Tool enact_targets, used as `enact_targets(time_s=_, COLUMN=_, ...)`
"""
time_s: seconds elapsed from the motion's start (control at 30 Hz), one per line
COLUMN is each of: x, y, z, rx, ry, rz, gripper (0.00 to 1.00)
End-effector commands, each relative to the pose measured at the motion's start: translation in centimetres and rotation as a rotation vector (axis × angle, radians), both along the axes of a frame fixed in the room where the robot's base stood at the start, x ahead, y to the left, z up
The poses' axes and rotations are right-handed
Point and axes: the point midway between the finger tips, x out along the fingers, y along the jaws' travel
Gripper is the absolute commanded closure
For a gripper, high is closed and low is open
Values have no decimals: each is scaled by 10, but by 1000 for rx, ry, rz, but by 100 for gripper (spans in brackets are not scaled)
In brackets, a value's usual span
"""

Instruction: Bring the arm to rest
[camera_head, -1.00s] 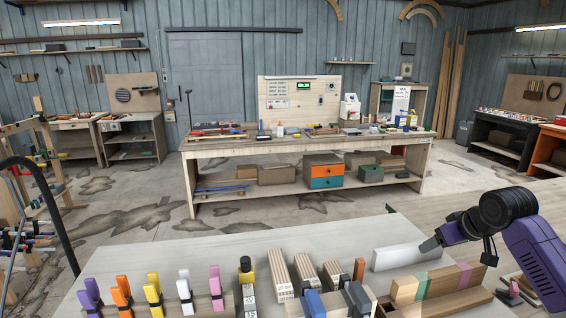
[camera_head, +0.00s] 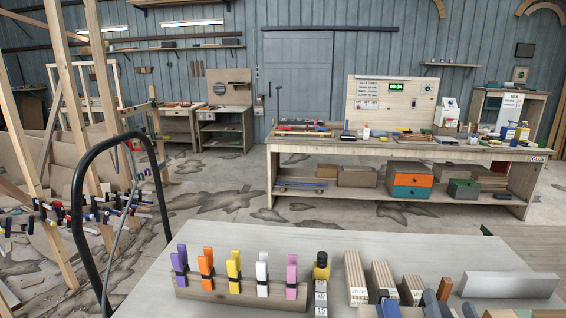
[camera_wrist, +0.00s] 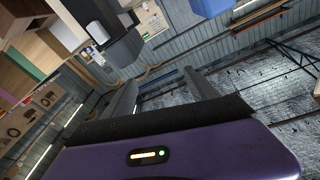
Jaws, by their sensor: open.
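My gripper (camera_wrist: 163,90) shows in the wrist view, with its purple body along the bottom and two dark grey fingers pointing up the picture. The fingers stand apart, with nothing seen between them. A small yellow-and-green status light shows on the purple body. My arm and gripper are out of the head view, so their place over the worktop (camera_head: 225,225) cannot be told from it.
The near worktop bears a wooden rail of coloured clips (camera_head: 234,285), a yellow-and-black tool (camera_head: 321,266), wooden blocks (camera_head: 382,280) and a pale grey bar (camera_head: 509,285). A black curved tube (camera_head: 78,215) rises at left. A long workbench (camera_head: 400,150) stands beyond open floor.

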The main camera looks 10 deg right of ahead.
Motion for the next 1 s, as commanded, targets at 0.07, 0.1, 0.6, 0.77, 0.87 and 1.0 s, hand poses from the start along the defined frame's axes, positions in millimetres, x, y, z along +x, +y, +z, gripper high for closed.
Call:
enact_targets(time_s=0.07, x=-27, y=22, z=-13, rx=3, ry=-6, rz=-10, gripper=33)
enact_targets(time_s=0.1, x=-40, y=30, z=-18, rx=-1, ry=-8, rz=-17, gripper=33)
enact_targets(time_s=0.6, x=-213, y=117, z=-53, rx=-137, ry=115, rz=56, gripper=33)
enact_targets(time_s=0.77, x=-264, y=137, z=-67, rx=-191, ry=224, rz=151, gripper=33)
enact_targets(time_s=0.87, x=-292, y=146, z=-80, rx=-214, ry=306, rz=219, gripper=33)
enact_targets(time_s=1.0, x=-324, y=155, z=-97, rx=-229, ry=396, rz=302, gripper=33)
